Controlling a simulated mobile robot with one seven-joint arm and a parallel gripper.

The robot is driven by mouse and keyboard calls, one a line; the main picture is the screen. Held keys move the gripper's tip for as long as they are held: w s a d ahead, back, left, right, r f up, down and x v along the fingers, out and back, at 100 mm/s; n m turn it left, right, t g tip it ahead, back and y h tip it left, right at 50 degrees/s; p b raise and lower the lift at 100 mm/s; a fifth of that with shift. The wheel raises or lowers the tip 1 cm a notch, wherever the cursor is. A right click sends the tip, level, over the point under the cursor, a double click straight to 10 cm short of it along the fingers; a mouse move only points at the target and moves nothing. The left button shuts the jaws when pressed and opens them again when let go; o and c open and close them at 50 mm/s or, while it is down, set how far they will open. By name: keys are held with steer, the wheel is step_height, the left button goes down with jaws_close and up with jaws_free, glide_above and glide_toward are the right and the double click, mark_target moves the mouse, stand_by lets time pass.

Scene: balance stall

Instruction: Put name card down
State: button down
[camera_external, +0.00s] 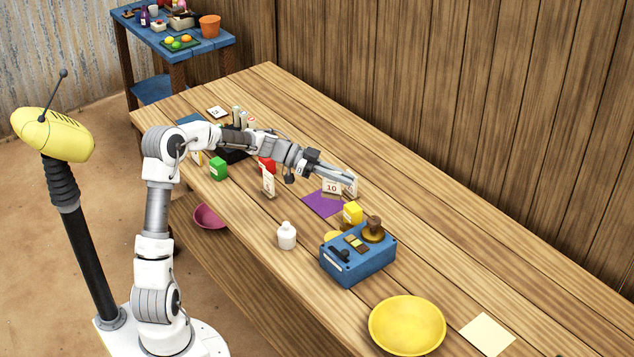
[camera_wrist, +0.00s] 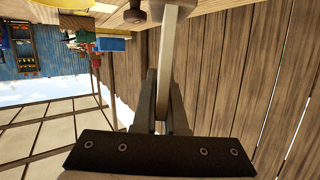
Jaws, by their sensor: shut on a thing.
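My gripper (camera_external: 347,180) is shut on the name card, a thin pale card that shows nearly edge-on between the fingers in the wrist view (camera_wrist: 173,60). In the external view a white card marked 10 (camera_external: 331,187) shows at the fingertips, over or at the far right part of a purple mat (camera_external: 318,205). It looks upright. I cannot tell whether its lower edge touches the mat or the table. The fingers cover part of the card.
A yellow bowl (camera_external: 407,326) is nearer. The table behind the card is clear.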

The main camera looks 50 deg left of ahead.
steer(key=s+a+f+n+t+y, duration=0.2)
steer(key=s+a+f+n, duration=0.1)
steer(key=s, duration=0.3)
steer(key=shift+w+a+f+b, duration=0.35)
steer(key=shift+w+a+f, duration=0.1)
steer(key=shift+a+f, duration=1.5)
steer(key=shift+w+a+f+b, duration=0.3)
steer(key=shift+w+a+f, duration=0.2)
steer(key=shift+a+f, duration=1.35)
steer(key=shift+w+a+f+b, duration=0.35)
steer(key=shift+w+a+f, duration=0.1)
steer(key=shift+a+f, duration=1.5)
steer(key=shift+f+b, duration=0.1)
steer(key=shift+b, duration=0.2)
steer(key=c, duration=1)
jaws_free()
